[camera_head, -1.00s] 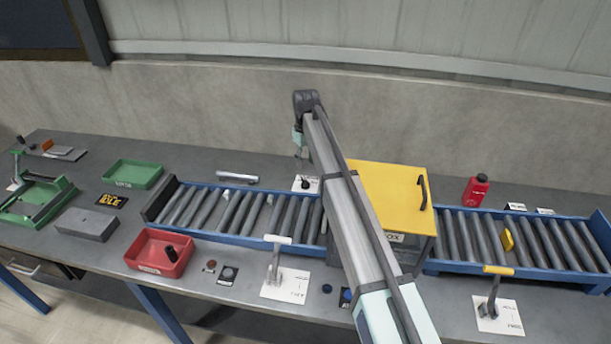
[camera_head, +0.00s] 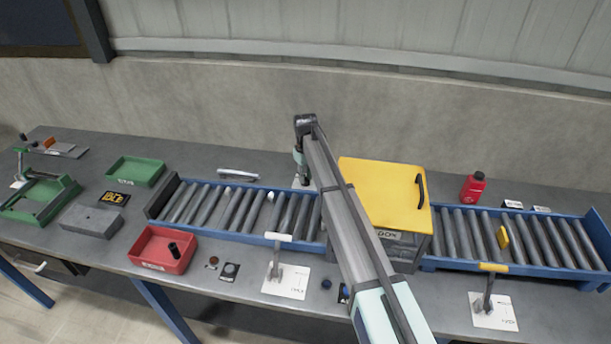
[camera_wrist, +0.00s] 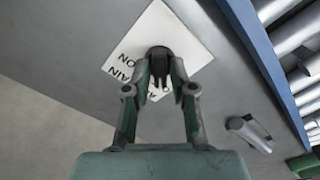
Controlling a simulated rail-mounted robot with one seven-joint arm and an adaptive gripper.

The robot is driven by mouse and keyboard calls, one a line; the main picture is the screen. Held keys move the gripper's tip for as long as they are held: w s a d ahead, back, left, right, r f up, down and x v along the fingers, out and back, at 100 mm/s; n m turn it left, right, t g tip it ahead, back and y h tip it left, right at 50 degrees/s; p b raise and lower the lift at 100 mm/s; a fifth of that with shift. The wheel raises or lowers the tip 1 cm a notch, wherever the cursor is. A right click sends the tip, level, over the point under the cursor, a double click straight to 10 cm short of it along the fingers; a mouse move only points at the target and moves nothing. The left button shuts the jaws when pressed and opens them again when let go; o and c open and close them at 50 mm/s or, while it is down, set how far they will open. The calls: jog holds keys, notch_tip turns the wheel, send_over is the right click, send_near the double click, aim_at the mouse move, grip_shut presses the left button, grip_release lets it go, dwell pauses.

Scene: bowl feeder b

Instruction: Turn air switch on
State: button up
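The air switch is a black knob (camera_wrist: 158,54) on a white plate (camera_wrist: 180,38) lying on the grey table. Part of the plate's lettering, "AIN" and "ON", shows in the wrist view. My gripper (camera_wrist: 161,68) is over the knob, with one finger on each side of it. The fingertips are close to the knob; whether they press on it I cannot tell. In the head view my gripper (camera_head: 300,180) is low over the plate, behind the left roller conveyor, and hides the knob.
The blue-framed left conveyor (camera_head: 230,208) runs just in front of the switch. A yellow-lidded box (camera_head: 385,190) stands to its right. A grey metal handle-like piece (camera_wrist: 248,133) lies nearby on the table. A concrete wall (camera_head: 200,100) rises behind.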

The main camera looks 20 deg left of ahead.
grip_shut()
jog(key=shift+m+b, duration=0.3)
jog(key=shift+m, duration=0.2)
jog(key=m+b, duration=0.1)
jog(key=m, duration=0.1)
jog(key=shift+f+m, duration=0.1)
jog(key=shift+m, duration=0.3)
jog(key=m+b, duration=0.2)
jog(key=m, duration=0.3)
jog(key=m+b, duration=0.1)
jog(key=m, duration=0.4)
jog(key=m+b, duration=0.1)
jog(key=m, duration=0.3)
